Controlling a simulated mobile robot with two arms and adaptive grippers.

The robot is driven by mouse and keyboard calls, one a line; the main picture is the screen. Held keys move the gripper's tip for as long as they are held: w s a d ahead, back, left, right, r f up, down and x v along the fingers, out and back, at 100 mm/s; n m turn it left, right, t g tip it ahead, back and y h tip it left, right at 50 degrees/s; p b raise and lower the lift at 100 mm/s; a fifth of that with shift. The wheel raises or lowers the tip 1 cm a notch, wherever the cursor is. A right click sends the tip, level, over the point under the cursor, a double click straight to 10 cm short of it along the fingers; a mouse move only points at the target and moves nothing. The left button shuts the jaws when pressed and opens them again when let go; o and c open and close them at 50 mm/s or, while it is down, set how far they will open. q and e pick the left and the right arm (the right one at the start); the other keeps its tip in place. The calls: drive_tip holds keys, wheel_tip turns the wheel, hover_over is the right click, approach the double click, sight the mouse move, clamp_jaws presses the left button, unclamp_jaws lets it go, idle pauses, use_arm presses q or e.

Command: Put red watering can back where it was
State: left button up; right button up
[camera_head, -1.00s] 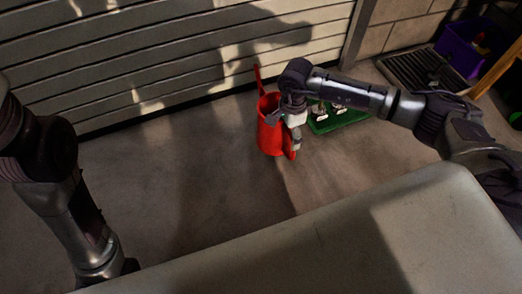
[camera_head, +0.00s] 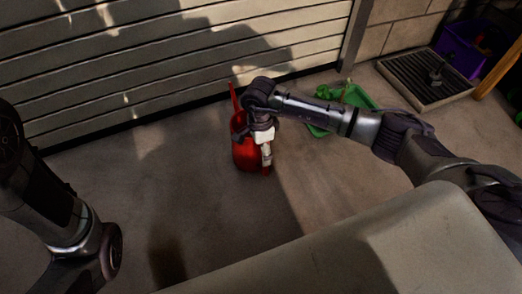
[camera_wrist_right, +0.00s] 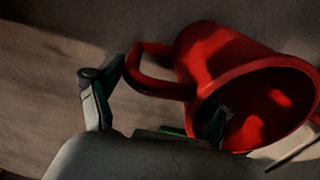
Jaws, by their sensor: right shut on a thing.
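The red watering can (camera_head: 242,153) is near the middle of the head view, with its spout rising at the back toward the shutter. My right gripper (camera_head: 266,153) is at the can's right side, pointing down and shut on it. In the right wrist view the can (camera_wrist_right: 205,50) lies across the right half, with its open mouth facing the camera. The fingers of my right gripper (camera_wrist_right: 155,108) straddle its handle and rim side, one finger overlapping the mouth. Whether the can touches the floor is unclear. My left arm shows at the left; its gripper is out of view.
A green tray (camera_head: 322,131) with small items stands on the floor behind my right arm. A dark slatted mat (camera_head: 420,80) and a purple bin (camera_head: 458,52) are at the far right. A ribbed shutter (camera_head: 150,60) closes the back. The floor left of the can is clear.

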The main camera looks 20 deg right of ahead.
drive_tip(key=shift+r, duration=0.1)
drive_tip(key=o, duration=1.7)
drive_tip(key=shift+f, duration=0.2)
drive_tip(key=shift+o, duration=0.2)
